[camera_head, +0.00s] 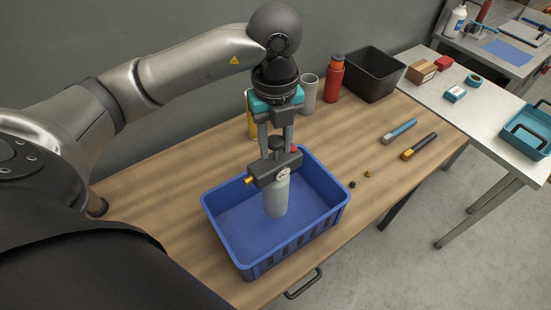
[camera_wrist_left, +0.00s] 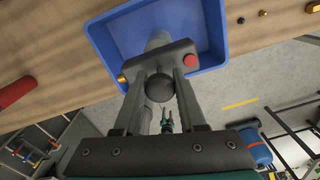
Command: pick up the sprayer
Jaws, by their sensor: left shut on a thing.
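The sprayer (camera_head: 276,195) has a grey cylindrical body, a dark head block, a brass nozzle, a red button and a black round knob on top. It is upright inside the outline of the blue crate (camera_head: 225,233); I cannot tell whether its base touches the crate floor. My left gripper (camera_head: 276,150) points down from above and is shut on the sprayer's top. In the left wrist view the fingers (camera_wrist_left: 160,85) stand on either side of the knob, over the head block (camera_wrist_left: 158,60). My right gripper is not in view.
Behind the crate on the wooden bench (camera_head: 165,205) stand a yellow can (camera_head: 252,118), a grey cylinder (camera_head: 307,93), a red bottle (camera_head: 333,78) and a black bin (camera_head: 374,75). Two hand tools (camera_head: 399,132) lie to the right. The bench's right middle is mostly clear.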

